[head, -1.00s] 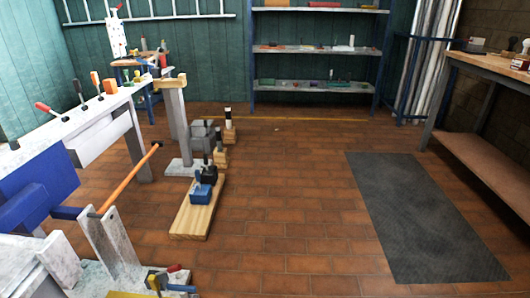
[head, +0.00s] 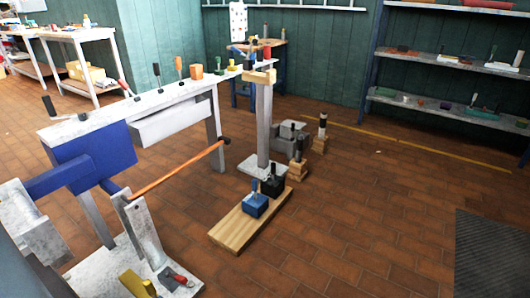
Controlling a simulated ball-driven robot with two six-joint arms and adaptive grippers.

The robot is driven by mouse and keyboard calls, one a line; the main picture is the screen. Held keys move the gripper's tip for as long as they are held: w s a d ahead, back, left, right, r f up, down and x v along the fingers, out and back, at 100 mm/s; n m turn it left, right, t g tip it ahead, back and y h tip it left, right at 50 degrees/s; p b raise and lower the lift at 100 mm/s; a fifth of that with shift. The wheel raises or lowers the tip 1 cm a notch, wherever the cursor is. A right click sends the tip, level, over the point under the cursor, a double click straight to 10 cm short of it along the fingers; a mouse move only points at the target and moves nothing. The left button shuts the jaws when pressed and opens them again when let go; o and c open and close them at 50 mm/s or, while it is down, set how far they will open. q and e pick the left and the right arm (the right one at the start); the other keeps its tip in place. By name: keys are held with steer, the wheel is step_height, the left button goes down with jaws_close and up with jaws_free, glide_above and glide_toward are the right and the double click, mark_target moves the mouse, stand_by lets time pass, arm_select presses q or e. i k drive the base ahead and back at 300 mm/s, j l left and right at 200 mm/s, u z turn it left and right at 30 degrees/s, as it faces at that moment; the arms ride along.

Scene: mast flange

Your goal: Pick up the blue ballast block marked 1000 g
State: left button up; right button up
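A blue block with an upright handle (head: 254,205) stands on the near part of a wooden plank (head: 230,232) on the floor, in the middle of the head view. A black block with a handle (head: 273,186) stands just behind it on the same plank. Any mark on the blue block is too small to read. Neither of my grippers can be made out in the head view, and nothing is seen touching the blue block.
A white bench (head: 150,105) with tools on top and an orange bar (head: 175,172) stand left of the plank. A post on a pale base (head: 250,166) rises behind it. Grey blocks (head: 290,135) and small wooden blocks (head: 298,171) lie beyond. Tiled floor (head: 370,225) to the right is clear up to a dark mat (head: 490,255).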

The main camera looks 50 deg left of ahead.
mark_target(255, 204)
steer(key=i+u, duration=0.3)
steer(key=i, duration=0.15)
steer(key=i+u, duration=0.3)
steer(key=i, duration=0.15)
steer(key=i+l+u, duration=0.15)
steer(key=i+u, duration=0.15)
steer(key=i, duration=0.15)
steer(key=i+l+u, duration=0.3)
steer(key=i+j, duration=0.05)
steer(key=i, duration=0.05)
